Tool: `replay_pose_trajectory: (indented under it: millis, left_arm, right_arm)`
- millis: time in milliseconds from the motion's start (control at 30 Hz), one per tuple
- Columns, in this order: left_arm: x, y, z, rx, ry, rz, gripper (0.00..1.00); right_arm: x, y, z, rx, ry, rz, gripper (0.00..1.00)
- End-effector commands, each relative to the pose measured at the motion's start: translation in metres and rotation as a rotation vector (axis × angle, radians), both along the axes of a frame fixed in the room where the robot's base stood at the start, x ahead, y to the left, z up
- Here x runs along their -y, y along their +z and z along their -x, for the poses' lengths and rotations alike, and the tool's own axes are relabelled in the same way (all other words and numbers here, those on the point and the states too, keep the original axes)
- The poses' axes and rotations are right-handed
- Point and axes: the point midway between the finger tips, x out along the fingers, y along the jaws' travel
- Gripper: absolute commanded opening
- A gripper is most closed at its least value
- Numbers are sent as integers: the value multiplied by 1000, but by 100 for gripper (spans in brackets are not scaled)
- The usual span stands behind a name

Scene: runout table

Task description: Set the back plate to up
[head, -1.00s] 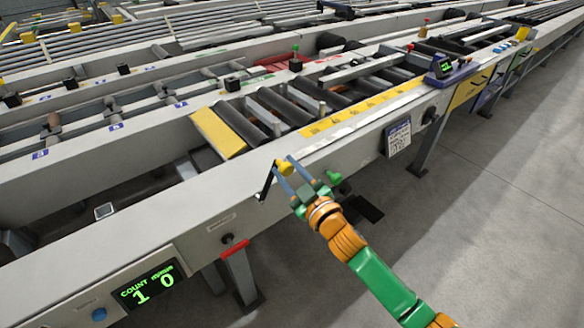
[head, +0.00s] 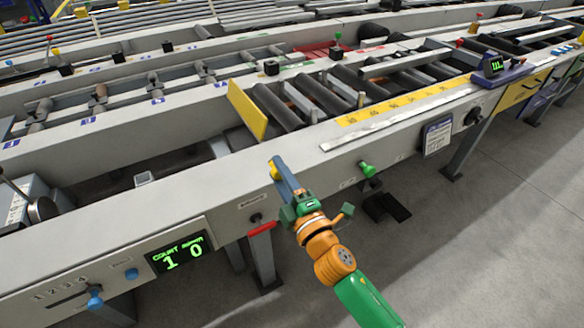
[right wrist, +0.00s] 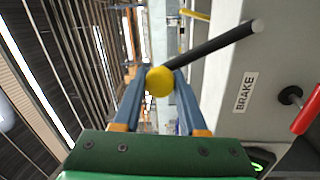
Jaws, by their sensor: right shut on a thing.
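The back plate (head: 247,109) is a yellow panel at the near-left end of the black rollers in the head view. It stands up steeply from the frame. The lever's black rod (right wrist: 215,45) runs up and right from the knob in the right wrist view. In the head view the fingers hide most of the lever. My left gripper is not in view.
A red handle (head: 262,229) sits below the rail, near a label reading BRAKE (right wrist: 246,92). A green knob (head: 367,169) is to the right. A counter display (head: 180,252) and a blue knob (head: 95,299) are at lower left. Grey floor (head: 480,240) is clear on the right.

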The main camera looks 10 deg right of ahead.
Motion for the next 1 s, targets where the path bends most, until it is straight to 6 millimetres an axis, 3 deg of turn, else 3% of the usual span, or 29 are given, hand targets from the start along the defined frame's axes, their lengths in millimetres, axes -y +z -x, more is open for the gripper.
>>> replay_pose_trajectory:
  millis: [433, 1000]
  left_arm:
    - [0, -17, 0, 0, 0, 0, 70]
    - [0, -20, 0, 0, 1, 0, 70]
  right_arm:
    - [-25, -20, 9, 87, 2, 242, 0]
    - [-29, -24, 11, 108, 1, 302, 0]
